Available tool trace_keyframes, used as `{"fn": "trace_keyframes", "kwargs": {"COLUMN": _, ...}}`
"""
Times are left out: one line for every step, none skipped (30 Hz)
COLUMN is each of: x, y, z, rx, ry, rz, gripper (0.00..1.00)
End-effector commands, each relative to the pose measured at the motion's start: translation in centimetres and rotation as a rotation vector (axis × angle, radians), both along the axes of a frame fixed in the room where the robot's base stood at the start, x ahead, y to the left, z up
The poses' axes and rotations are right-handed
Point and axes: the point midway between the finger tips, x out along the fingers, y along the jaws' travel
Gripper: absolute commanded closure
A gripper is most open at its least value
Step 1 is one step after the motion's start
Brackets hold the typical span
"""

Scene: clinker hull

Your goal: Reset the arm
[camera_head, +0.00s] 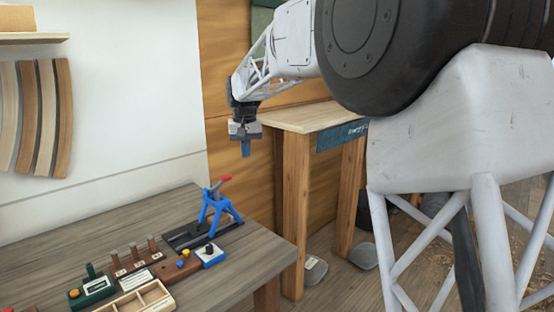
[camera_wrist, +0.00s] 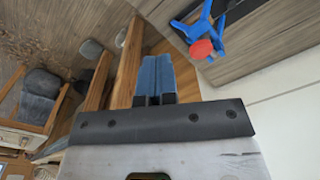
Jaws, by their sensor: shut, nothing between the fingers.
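My gripper (camera_head: 246,149) hangs pointing down in the head view, in the air above and to the right of the blue stand on the workbench. Its blue fingers are together with nothing between them. In the wrist view the fingers (camera_wrist: 154,76) also show closed side by side. My white arm reaches in from the upper right of the head view.
A blue stand with a red top (camera_head: 221,205) stands on the grey workbench (camera_head: 120,222). A green block (camera_head: 92,290), a wooden tray (camera_head: 146,300) and several small fixtures sit nearby. A wooden table (camera_head: 310,117) stands behind my gripper. Curved planks (camera_head: 45,115) hang on the wall.

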Motion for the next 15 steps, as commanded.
{"fn": "trace_keyframes", "kwargs": {"x": -1.1, "y": -1.2, "z": 0.5, "rx": 0.002, "ry": -0.006, "rz": -0.007, "gripper": 1.0}}
{"fn": "trace_keyframes", "kwargs": {"x": -1.7, "y": -1.8, "z": 0.5, "rx": 0.002, "ry": -0.008, "rz": -0.01, "gripper": 1.0}}
{"fn": "trace_keyframes", "kwargs": {"x": -2.4, "y": -2.6, "z": 0.8, "rx": 0.003, "ry": -0.013, "rz": -0.014, "gripper": 1.0}}
{"fn": "trace_keyframes", "kwargs": {"x": -3.0, "y": -3.2, "z": 0.9, "rx": 0.004, "ry": -0.014, "rz": -0.018, "gripper": 1.0}}
{"fn": "trace_keyframes", "kwargs": {"x": -3.6, "y": -3.8, "z": 1.0, "rx": 0.004, "ry": -0.016, "rz": -0.022, "gripper": 1.0}}
{"fn": "trace_keyframes", "kwargs": {"x": -4.5, "y": -4.6, "z": 1.2, "rx": 0.005, "ry": -0.02, "rz": -0.026, "gripper": 1.0}}
{"fn": "trace_keyframes", "kwargs": {"x": -5.1, "y": -5.2, "z": 1.3, "rx": 0.006, "ry": -0.023, "rz": -0.029, "gripper": 1.0}}
{"fn": "trace_keyframes", "kwargs": {"x": -5.7, "y": -5.7, "z": 1.4, "rx": 0.007, "ry": -0.026, "rz": -0.033, "gripper": 1.0}}
{"fn": "trace_keyframes", "kwargs": {"x": -6.5, "y": -6.5, "z": 1.5, "rx": 0.008, "ry": -0.03, "rz": -0.037, "gripper": 1.0}}
{"fn": "trace_keyframes", "kwargs": {"x": -7.2, "y": -7.1, "z": 1.6, "rx": 0.008, "ry": -0.032, "rz": -0.041, "gripper": 1.0}}
{"fn": "trace_keyframes", "kwargs": {"x": -7.8, "y": -7.7, "z": 1.7, "rx": 0.009, "ry": -0.036, "rz": -0.044, "gripper": 1.0}}
{"fn": "trace_keyframes", "kwargs": {"x": -8.7, "y": -8.4, "z": 1.7, "rx": 0.009, "ry": -0.038, "rz": -0.049, "gripper": 1.0}}
{"fn": "trace_keyframes", "kwargs": {"x": -9.4, "y": -8.9, "z": 1.8, "rx": 0.01, "ry": -0.042, "rz": -0.052, "gripper": 1.0}}
{"fn": "trace_keyframes", "kwargs": {"x": -10.0, "y": -9.5, "z": 1.8, "rx": 0.011, "ry": -0.044, "rz": -0.055, "gripper": 1.0}}
{"fn": "trace_keyframes", "kwargs": {"x": -10.9, "y": -10.2, "z": 1.8, "rx": 0.011, "ry": -0.049, "rz": -0.059, "gripper": 1.0}}
